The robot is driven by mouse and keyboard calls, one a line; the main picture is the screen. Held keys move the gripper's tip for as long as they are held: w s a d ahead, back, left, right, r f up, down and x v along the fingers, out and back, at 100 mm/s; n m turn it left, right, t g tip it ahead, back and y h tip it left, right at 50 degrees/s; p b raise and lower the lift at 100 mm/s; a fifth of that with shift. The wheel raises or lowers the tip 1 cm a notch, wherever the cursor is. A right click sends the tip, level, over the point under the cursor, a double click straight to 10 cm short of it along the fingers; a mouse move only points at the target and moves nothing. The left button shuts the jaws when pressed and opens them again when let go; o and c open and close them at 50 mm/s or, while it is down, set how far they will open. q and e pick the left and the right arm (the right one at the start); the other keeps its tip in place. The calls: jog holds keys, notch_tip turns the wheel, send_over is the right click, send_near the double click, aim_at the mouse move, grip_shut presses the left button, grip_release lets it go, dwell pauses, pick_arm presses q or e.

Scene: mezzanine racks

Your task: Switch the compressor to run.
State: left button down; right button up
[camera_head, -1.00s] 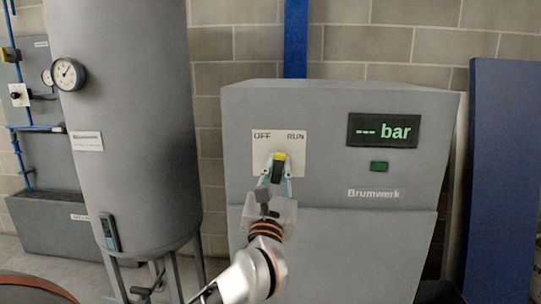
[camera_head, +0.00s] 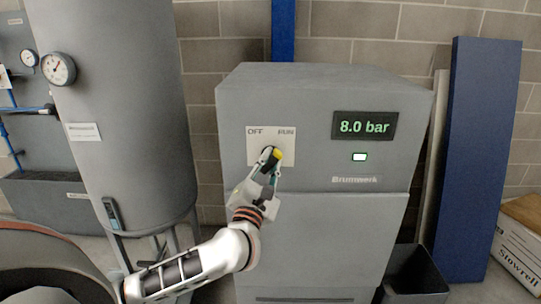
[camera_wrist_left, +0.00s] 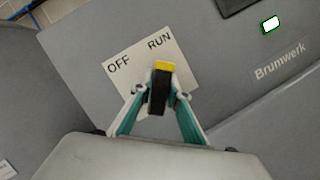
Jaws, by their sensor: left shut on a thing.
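The grey compressor cabinet (camera_head: 320,225) stands in the middle of the head view. Its white plate (camera_head: 255,147) reads OFF on the left and RUN on the right. The black rotary switch with a yellow tip (camera_head: 276,153) is turned so that the tip leans toward RUN. My left gripper (camera_head: 270,162) is shut on the switch; in the left wrist view its teal fingers are on both sides of the black handle (camera_wrist_left: 157,98). The display (camera_head: 365,126) reads 8.0 bar and the lamp (camera_head: 359,157) below it is lit. My right gripper is not in view.
A tall grey tank (camera_head: 115,130) with a round gauge (camera_head: 59,69) stands to the left. A blue panel (camera_head: 474,160) leans at the right, near a dark open bin (camera_head: 416,275) and a box (camera_head: 518,245) on the floor.

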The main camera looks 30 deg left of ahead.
pick_arm(q)
jog(key=shift+f, duration=0.15)
jog(key=c, duration=1.9)
grip_release()
jog(key=v, duration=1.2)
jog(key=shift+d, duration=0.1)
